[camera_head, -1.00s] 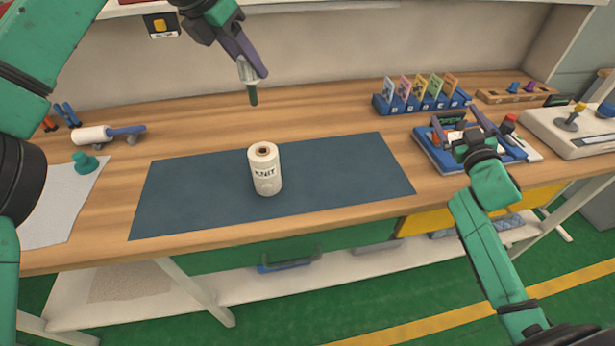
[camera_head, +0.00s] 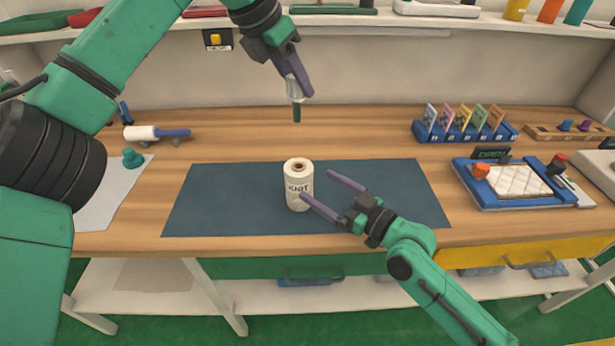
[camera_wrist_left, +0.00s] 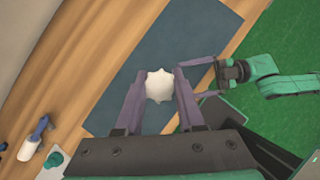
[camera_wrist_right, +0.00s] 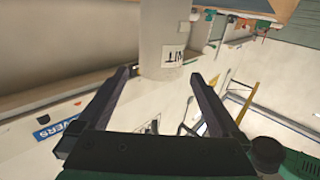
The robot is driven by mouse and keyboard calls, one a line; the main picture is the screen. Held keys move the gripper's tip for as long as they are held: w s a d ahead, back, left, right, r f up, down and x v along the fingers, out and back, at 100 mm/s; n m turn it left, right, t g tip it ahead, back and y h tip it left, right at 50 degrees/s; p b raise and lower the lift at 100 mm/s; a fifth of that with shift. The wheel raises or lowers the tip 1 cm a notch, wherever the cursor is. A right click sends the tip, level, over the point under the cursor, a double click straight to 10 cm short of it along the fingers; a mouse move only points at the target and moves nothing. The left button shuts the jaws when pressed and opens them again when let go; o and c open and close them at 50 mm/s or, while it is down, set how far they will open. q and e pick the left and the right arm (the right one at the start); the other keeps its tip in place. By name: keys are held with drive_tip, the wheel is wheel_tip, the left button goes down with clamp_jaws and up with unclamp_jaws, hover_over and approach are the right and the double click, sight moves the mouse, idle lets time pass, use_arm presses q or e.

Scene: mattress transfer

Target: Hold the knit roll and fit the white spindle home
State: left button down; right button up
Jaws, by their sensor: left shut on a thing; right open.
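The knit roll (camera_head: 298,188), a cream cylinder with a dark hole in its top and a KNIT label, stands upright on the dark blue mat (camera_head: 400,190). My left gripper (camera_head: 297,84) is shut on the white spindle (camera_head: 294,90). It holds the spindle above and behind the roll, with its dark green tip down. In the left wrist view the spindle's white lobed head (camera_wrist_left: 160,86) is between the fingers. My right gripper (camera_head: 317,185) is open at the roll's right side. In the right wrist view the roll (camera_wrist_right: 165,40) stands ahead, between the open finger directions.
A blue rack of coloured cards (camera_head: 465,131) and a blue tray with a quilted white pad (camera_head: 515,183) stand at the right. A white roller (camera_head: 145,133) and a green knob (camera_head: 132,158) are at the left. The mat around the roll is otherwise bare.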

sight(298, 173)
drive_tip(key=x, duration=0.8)
drive_tip(key=shift+f, duration=0.1)
drive_tip(key=shift+s, duration=0.1)
drive_tip(key=c, duration=1.5)
drive_tip(key=o, duration=1.5)
drive_tip(key=shift+c, duration=0.3)
drive_tip(key=c, duration=1)
